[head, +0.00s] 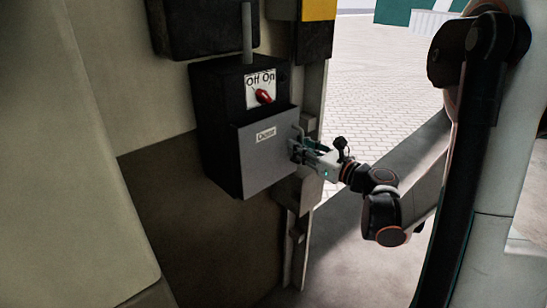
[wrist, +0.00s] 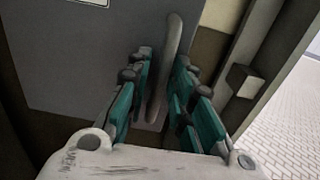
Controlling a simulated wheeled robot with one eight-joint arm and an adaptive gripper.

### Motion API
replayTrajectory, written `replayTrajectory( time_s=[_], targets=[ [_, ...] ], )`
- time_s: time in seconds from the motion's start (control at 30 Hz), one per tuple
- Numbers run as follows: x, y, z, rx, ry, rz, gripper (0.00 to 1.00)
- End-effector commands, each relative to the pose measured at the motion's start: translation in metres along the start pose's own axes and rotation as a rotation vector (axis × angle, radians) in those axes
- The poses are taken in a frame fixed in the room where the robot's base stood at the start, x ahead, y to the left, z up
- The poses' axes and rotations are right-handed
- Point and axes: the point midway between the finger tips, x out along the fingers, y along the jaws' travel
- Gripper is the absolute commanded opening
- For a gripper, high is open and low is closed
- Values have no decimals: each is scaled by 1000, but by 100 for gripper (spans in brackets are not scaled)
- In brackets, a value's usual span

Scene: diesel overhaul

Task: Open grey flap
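The grey flap (head: 265,158) carries a small white label and sits on the front of a black box (head: 218,120), below a red switch (head: 263,96) marked Off On. The flap looks closed against the box. In the wrist view, the grey flap (wrist: 75,60) shows a curved grey handle (wrist: 168,70) near its right edge. My gripper (head: 300,150) is at the flap's right side. In the wrist view, my gripper's teal fingers (wrist: 160,95) stand open, one on each side of the handle, with gaps visible; contact is not clear.
A vertical metal post (head: 310,110) stands just right of the box. Another dark box (head: 195,25) is above it. A large beige panel (head: 60,150) fills the left. Paved ground (head: 375,70) lies open to the right behind my arm.

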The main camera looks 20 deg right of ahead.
Motion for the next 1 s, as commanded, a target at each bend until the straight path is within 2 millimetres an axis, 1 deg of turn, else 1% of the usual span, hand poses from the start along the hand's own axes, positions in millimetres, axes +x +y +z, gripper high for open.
replayTrajectory(
  time_s=[0.03,0.13,0.37,0.47,0.63,0.7,0.8,0.9,1.0],
  targets=[
    [0,0,0,0,0,0,13],
    [0,0,0,0,0,0,3],
    [-2,2,0,0,0,-8,3],
    [-14,11,0,0,0,-47,3],
    [-42,32,0,0,0,-148,4],
    [-54,40,0,0,0,-188,3],
    [-66,48,0,0,0,-235,2],
    [-73,51,0,0,0,-263,2],
    [-75,51,0,0,0,-270,2]
  ],
)
